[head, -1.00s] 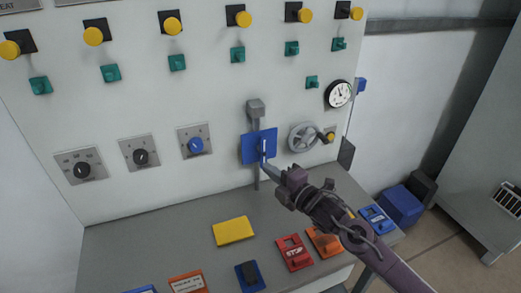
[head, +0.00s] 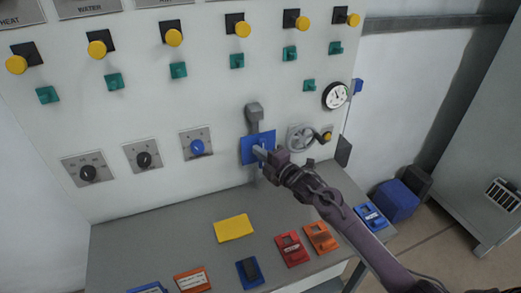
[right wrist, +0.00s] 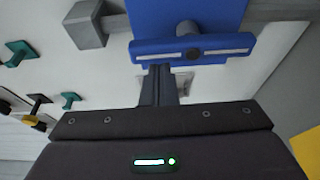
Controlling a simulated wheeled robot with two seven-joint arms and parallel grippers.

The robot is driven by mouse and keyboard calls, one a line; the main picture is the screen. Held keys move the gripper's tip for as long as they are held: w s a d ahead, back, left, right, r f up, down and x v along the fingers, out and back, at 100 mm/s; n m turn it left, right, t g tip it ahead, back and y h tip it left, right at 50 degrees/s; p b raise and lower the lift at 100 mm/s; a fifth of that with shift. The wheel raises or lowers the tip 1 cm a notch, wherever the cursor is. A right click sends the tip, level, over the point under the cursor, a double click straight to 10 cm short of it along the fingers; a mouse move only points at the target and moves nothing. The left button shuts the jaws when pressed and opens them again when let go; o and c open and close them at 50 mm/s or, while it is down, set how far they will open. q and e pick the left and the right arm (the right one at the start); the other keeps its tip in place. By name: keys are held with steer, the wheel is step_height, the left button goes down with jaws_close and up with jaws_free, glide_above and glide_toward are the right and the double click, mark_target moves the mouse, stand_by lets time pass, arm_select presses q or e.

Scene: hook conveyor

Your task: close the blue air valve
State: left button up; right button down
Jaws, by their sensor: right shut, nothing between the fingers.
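The blue air valve shows as a blue plate (head: 248,146) on the wall panel, on a grey pipe. In the right wrist view its blue bar handle (right wrist: 222,48), with a pale stripe and a dark centre, runs roughly in line with the pipe. My right gripper (head: 262,153) is at the front of the valve and hides part of the handle. In the right wrist view its fingers (right wrist: 159,72) are shut and empty, their tips at one half of the bar, off its centre. I cannot tell whether they touch it. My left gripper is not in view.
The grey desk (head: 140,245) below holds a yellow block (head: 234,228) and several coloured switch boxes.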

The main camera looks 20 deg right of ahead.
steer(key=shift+w, duration=0.1)
stand_by(0.3)
steer(key=shift+d+m+b, duration=0.1)
steer(key=shift+m+b, duration=0.2)
steer(key=shift+b, duration=0.05)
